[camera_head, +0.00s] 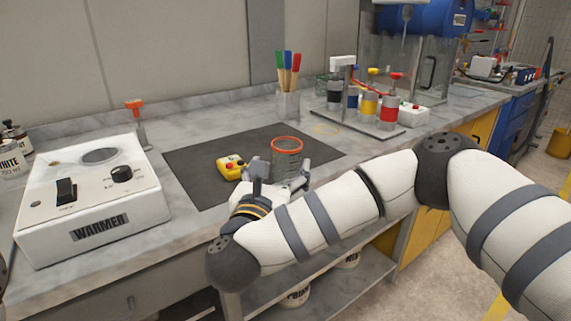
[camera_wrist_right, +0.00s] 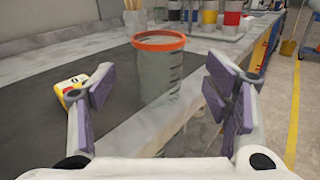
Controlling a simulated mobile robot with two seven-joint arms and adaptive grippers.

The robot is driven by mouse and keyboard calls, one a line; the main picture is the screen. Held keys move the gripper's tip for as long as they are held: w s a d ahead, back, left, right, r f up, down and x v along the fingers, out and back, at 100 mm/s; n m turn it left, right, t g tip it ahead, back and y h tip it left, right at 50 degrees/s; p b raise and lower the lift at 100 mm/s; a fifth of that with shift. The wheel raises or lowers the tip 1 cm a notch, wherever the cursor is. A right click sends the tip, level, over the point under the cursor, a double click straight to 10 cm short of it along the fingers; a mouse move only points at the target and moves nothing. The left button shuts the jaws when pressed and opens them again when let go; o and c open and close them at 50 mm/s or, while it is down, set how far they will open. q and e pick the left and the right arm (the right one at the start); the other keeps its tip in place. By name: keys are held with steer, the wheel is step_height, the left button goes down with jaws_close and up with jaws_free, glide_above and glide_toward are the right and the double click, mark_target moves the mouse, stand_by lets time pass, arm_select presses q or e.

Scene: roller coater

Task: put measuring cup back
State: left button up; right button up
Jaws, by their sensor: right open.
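The measuring cup (camera_head: 287,157) is a clear cylinder with dark graduation marks and an orange rim. It stands upright at the front part of the dark mat (camera_head: 200,155) on the counter. In the right wrist view the cup (camera_wrist_right: 158,85) shows between and beyond my two fingers. My right gripper (camera_head: 278,182) is open around the near side of the cup; its purple-padded fingers (camera_wrist_right: 168,97) are spread, and I see no finger pressed on the cup. My left gripper is not in view.
A yellow device (camera_head: 231,167) lies left of the cup, close to my gripper. A white warmer box (camera_head: 90,200) stands at the left. Behind are a holder with brushes (camera_head: 288,100) and a rack of paint containers (camera_head: 370,105). The counter's front edge is close.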

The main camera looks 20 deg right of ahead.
mark_target(289, 148)
steer(key=w+f, duration=0.1)
steer(key=w+d+f+b, duration=0.1)
steer(key=shift+w+f, duration=0.15)
steer(key=shift+f, duration=0.15)
steer(key=w+d, duration=0.1)
steer(key=w+r, duration=0.1)
steer(key=w, duration=0.1)
steer(key=w+d+r, duration=0.1)
steer(key=shift+w+d+r, duration=0.2)
steer(key=shift+w+d, duration=0.05)
steer(key=shift+d, duration=0.1)
steer(key=shift+w+d, duration=0.1)
steer(key=shift+w, duration=0.2)
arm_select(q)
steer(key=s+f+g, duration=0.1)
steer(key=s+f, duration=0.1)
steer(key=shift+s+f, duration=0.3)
arm_select(e)
steer(key=c, duration=1.1)
